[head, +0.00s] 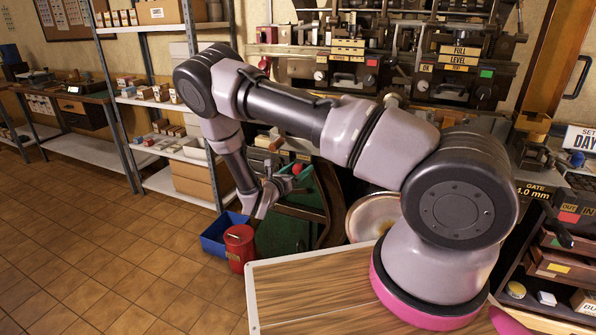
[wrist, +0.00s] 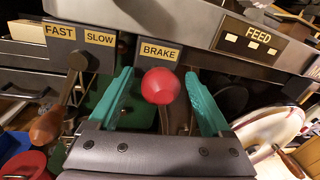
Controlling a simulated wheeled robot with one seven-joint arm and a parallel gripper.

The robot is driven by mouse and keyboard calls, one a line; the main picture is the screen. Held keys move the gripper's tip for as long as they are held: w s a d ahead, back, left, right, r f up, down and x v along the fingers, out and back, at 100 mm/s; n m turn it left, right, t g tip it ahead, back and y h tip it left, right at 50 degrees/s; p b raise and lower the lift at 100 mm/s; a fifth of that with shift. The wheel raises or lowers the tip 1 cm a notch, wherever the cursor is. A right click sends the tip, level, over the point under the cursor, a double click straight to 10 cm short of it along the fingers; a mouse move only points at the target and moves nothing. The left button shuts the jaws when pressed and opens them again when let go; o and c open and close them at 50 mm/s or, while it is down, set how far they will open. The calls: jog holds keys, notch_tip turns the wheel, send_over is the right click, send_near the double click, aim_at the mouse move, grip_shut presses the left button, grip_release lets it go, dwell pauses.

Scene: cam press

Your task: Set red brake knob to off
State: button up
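The red brake knob (wrist: 160,86) is a round ball just below the BRAKE label (wrist: 160,51) in the wrist view. It also shows as a small red ball in the head view (head: 297,169). My gripper (wrist: 158,78) is open, with one teal finger on each side of the knob and a visible gap on both sides. In the head view my gripper (head: 290,182) is low at the front of the machine. The knob's stem is mostly hidden behind the knob and gripper. No OFF mark can be read.
Left of the knob, a wooden-handled lever (wrist: 47,126) hangs below the FAST/SLOW label (wrist: 80,36). A FEED panel (wrist: 252,40) is upper right, with a pale round wheel (wrist: 268,128) below. A red can (head: 239,249) and blue bin (head: 216,238) stand below my gripper.

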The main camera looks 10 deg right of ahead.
jog(key=v, duration=1.1)
jog(key=shift+w, duration=0.1)
jog(key=s+d+r+m+g+y, duration=0.2)
jog(key=s+d+r+m+g, duration=0.3)
jog(key=r+m, duration=0.45)
jog(key=s+d+r+m+g+y, duration=0.2)
jog(key=s+d+r+m+g, duration=0.1)
jog(key=d+r+m+g, duration=0.65)
jog(key=s+a+r+m+t+y, duration=0.1)
jog(key=s+r+m+t+y, duration=0.3)
jog(key=s+r+m, duration=0.3)
jog(key=s+a+r+m+t+y, duration=0.1)
jog(key=s+r+m+t+y, duration=0.4)
jog(key=s+r, duration=0.4)
notch_tip(320, 180, up, 7)
jog(key=shift+s+a+r+m+y, duration=0.1)
jog(key=shift+s+a+m+y, duration=0.15)
jog(key=shift+m+y, duration=0.7)
